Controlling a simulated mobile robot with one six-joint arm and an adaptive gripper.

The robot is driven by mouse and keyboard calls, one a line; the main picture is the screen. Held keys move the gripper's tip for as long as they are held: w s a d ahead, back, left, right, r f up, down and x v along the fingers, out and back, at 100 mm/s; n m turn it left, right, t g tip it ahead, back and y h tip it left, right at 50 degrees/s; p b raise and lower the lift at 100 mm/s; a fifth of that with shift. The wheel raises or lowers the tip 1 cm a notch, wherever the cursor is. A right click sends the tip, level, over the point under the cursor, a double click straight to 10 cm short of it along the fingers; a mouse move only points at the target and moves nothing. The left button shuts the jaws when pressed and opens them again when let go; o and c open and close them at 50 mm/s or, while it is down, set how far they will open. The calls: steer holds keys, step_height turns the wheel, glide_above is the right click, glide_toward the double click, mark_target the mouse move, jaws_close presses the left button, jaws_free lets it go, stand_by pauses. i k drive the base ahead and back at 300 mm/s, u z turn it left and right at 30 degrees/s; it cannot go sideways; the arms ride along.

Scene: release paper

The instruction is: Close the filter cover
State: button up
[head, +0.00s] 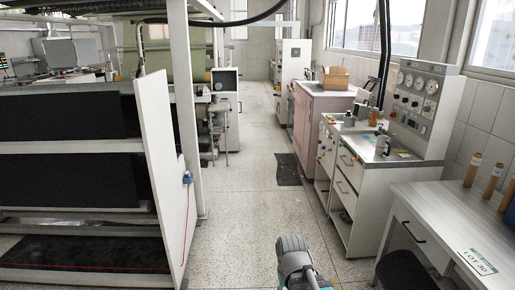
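I cannot make out a filter cover in the head view, so whether it is open or shut does not show. A large machine with a white side panel (160,170) and dark openings fills the left. A grey rounded part of my arm shows at the bottom centre. My gripper is not in view.
A speckled floor aisle (240,215) runs clear ahead, with a dark mat (288,169) at its right. On the right are a desk (440,215), a drawer cabinet (350,200), a gauge panel (418,95) and a pinkish cabinet (302,125). A small blue device (187,178) sits on the left panel's edge.

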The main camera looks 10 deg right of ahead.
mark_target(362, 111)
steer(key=z, duration=0.2)
steer(key=i, duration=1.5)
steer(key=z, duration=0.35)
steer(key=i, duration=0.75)
steer(key=z, duration=0.4)
steer(key=i, duration=1.15)
steer(key=z, duration=0.2)
steer(key=k, duration=1.3)
steer(key=z, duration=0.05)
